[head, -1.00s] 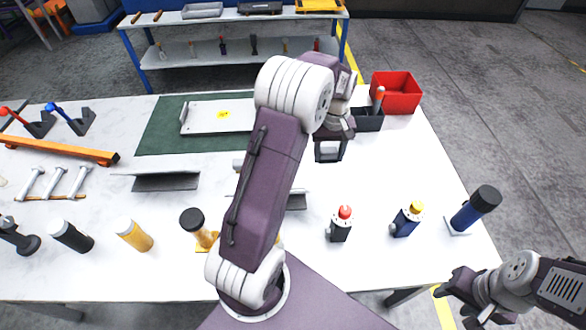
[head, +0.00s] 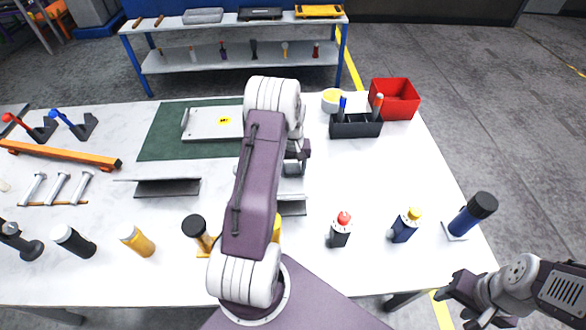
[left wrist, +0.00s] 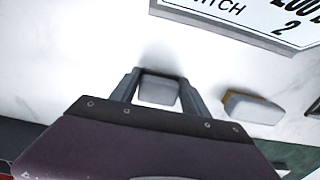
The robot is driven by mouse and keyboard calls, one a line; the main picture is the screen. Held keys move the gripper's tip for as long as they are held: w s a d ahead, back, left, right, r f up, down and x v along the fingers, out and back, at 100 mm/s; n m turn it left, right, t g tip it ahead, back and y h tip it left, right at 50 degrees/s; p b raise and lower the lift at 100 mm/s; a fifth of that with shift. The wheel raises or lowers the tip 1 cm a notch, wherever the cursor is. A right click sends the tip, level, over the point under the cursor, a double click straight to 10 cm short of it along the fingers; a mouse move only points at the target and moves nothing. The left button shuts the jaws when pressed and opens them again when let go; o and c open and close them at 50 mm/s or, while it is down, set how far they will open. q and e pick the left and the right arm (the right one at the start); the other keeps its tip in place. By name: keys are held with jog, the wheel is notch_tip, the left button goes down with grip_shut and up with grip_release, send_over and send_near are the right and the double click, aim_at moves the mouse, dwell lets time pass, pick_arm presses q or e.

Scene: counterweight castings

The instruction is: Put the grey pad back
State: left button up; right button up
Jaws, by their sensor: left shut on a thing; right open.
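My left gripper (left wrist: 158,88) is shut on a small grey block, seemingly the grey pad (left wrist: 158,92), which sits between its two fingers in the left wrist view. In the head view the left gripper (head: 297,166) is partly hidden behind my own arm, over the middle of the white table, with a grey piece (head: 292,170) at its tips. I cannot tell whether the pad touches the table. My right gripper (head: 465,300) is open and empty, off the table's front right corner.
A pale block with a tan edge (left wrist: 252,107) lies right of the held pad; a printed card (left wrist: 245,22) is above. A black caddy (head: 356,127) and red bin (head: 396,98) stand back right. Several bottles line the front. The table right of the left gripper is clear.

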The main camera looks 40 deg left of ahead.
aim_at(293, 168)
pick_arm(q)
jog(key=shift+f, duration=0.1)
jog(key=shift+f, duration=0.1)
jog(key=o, duration=1.5)
jog(key=shift+c, duration=0.2)
jog(key=shift+r, duration=0.4)
notch_tip(293, 168, up, 12)
jog(key=shift+f+b, duration=0.2)
jog(key=shift+b, duration=0.15)
